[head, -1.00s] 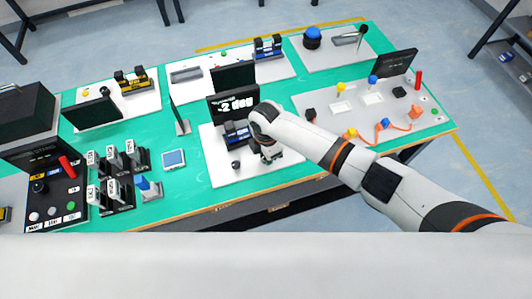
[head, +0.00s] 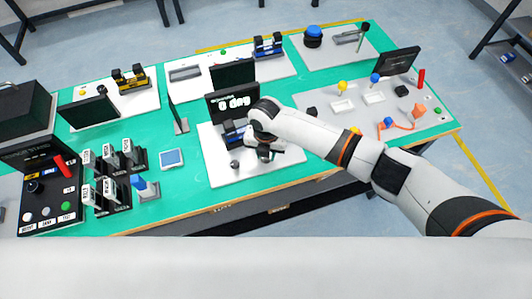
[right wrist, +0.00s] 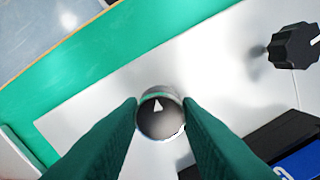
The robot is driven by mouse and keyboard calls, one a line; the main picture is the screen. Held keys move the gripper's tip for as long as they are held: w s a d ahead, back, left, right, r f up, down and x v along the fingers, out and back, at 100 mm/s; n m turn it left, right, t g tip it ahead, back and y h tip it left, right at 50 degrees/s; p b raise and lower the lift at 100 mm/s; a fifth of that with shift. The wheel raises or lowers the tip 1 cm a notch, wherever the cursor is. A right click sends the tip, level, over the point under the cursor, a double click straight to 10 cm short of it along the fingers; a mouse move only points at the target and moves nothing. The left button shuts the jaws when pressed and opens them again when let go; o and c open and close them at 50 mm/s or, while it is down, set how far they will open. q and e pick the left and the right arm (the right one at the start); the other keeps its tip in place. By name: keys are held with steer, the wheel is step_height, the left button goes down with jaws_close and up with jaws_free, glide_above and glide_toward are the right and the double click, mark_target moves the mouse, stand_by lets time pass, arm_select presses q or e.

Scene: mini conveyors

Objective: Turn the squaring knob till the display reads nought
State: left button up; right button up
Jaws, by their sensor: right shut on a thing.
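The display (head: 233,106) on the white station board reads "0 deg" in the head view. My right gripper (head: 264,153) is over the board, in front of the display. In the right wrist view, its two green fingers (right wrist: 160,118) are shut on a round dark grey knob (right wrist: 161,119) with a white pointer mark on top, one finger on each side. In the head view my gripper hides this knob. My left gripper is not in view.
A black lobed knob (right wrist: 293,46) stands on the same white board (right wrist: 100,110), apart from the fingers. A black and blue device (head: 233,133) sits below the display.

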steer(key=shift+w+n, duration=0.1)
steer(key=shift+n, duration=0.7)
steer(key=shift+r, duration=0.1)
steer(key=o, duration=1)
steer(key=shift+c, duration=0.2)
step_height(320, 180, up, 12)
steer(key=b, duration=0.2)
steer(key=shift+b, duration=0.35)
